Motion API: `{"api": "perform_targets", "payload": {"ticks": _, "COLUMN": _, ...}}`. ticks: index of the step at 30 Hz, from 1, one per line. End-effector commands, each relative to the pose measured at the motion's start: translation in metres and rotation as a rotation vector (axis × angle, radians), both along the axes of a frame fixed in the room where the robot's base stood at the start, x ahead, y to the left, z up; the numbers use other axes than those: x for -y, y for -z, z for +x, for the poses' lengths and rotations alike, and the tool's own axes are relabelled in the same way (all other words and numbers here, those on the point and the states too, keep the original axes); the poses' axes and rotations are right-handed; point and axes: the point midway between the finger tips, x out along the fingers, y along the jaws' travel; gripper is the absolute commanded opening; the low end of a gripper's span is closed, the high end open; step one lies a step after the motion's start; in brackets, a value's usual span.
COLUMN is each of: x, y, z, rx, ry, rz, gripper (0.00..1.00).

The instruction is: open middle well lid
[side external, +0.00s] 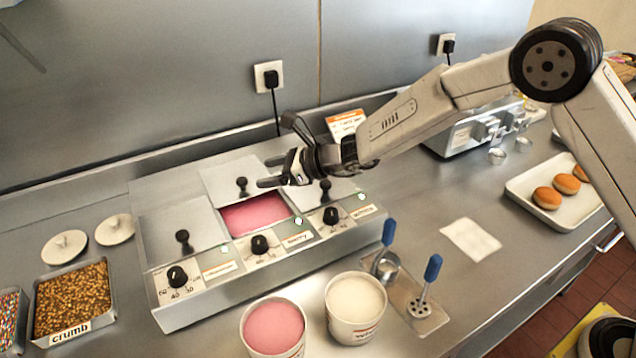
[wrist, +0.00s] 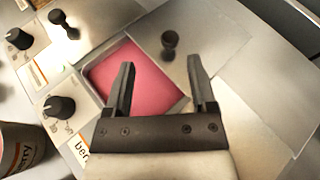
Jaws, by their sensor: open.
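The middle well (side external: 256,214) shows pink glaze, which also fills much of the wrist view (wrist: 135,75). Its flat metal lid (side external: 222,177) sits toward the back, leaving the front part of the well uncovered. The lid's dark knob (side external: 242,185) stands upright, and it shows in the wrist view (wrist: 169,41) just beyond the fingertips, roughly between them. My gripper (side external: 268,172) is open and empty, close to the right of this knob. In the wrist view its two fingers (wrist: 163,72) are spread apart. I see no contact with the knob.
The left lid (side external: 165,232) and the right lid knob (side external: 325,186) flank the well. Several dials (side external: 260,244) line the front. Pink (side external: 273,328) and cream (side external: 355,305) tubs stand before the unit. A crumb tray (side external: 72,300) is left; a donut tray (side external: 545,205) is right.

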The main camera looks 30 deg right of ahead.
Motion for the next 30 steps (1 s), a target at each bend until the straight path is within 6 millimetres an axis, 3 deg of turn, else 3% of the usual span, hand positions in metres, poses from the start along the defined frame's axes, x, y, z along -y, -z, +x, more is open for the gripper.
{"api": "perform_targets", "payload": {"ticks": 6, "x": 0.012, "y": 0.006, "z": -0.001, "rx": -0.085, "ry": 0.106, "rz": 0.072, "gripper": 0.72}}
{"api": "perform_targets", "payload": {"ticks": 14, "x": 0.012, "y": 0.007, "z": 0.000, "rx": -0.090, "ry": 0.112, "rz": 0.077, "gripper": 0.72}}
{"api": "perform_targets", "payload": {"ticks": 30, "x": -0.013, "y": 0.022, "z": 0.024, "rx": -0.088, "ry": 0.108, "rz": 0.075, "gripper": 0.72}}
